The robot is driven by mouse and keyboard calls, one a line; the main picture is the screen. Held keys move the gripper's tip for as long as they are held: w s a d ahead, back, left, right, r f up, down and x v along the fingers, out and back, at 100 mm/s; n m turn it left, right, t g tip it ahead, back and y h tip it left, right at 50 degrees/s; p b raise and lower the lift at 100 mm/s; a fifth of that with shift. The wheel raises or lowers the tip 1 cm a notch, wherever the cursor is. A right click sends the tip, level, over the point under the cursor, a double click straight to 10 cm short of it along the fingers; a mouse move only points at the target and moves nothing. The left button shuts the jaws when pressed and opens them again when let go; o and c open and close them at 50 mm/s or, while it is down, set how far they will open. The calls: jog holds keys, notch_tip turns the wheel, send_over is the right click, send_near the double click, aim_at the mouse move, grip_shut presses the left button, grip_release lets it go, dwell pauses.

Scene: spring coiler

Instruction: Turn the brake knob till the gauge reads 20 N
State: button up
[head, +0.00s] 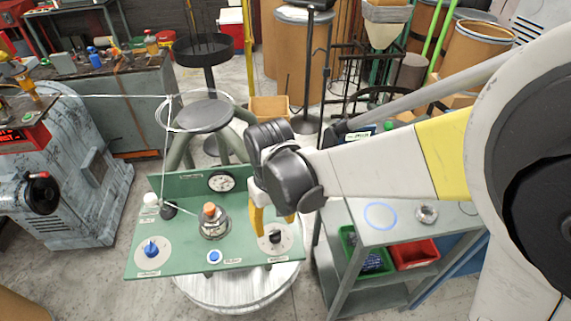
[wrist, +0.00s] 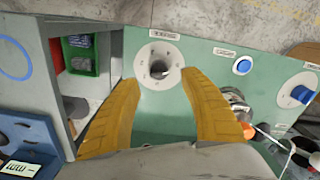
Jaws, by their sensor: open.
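A green panel bench (head: 190,262) carries two round dials. The right dial (head: 285,243) has a dark knob in its middle; it also shows in the wrist view (wrist: 160,77). The left dial has a blue knob (head: 151,248), seen at the right edge of the wrist view (wrist: 300,95). The labels are too small to read, so I cannot tell which is the brake knob. A round white gauge (head: 221,182) sits on the upright back panel; its reading is not legible. My gripper (head: 273,220) is open above the right dial, its yellow fingers apart on either side of it.
A spool device with an orange top (head: 210,210) and a blue button (head: 214,256) stand between the dials. A wire runs from the left to a post (head: 168,210). A grey shelf cart (head: 350,215) with green and red bins stands close on the right.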

aim_at(275, 232)
notch_tip(275, 232, down, 6)
jog(key=shift+r+b, duration=0.1)
jog(key=shift+b, duration=0.85)
grip_shut()
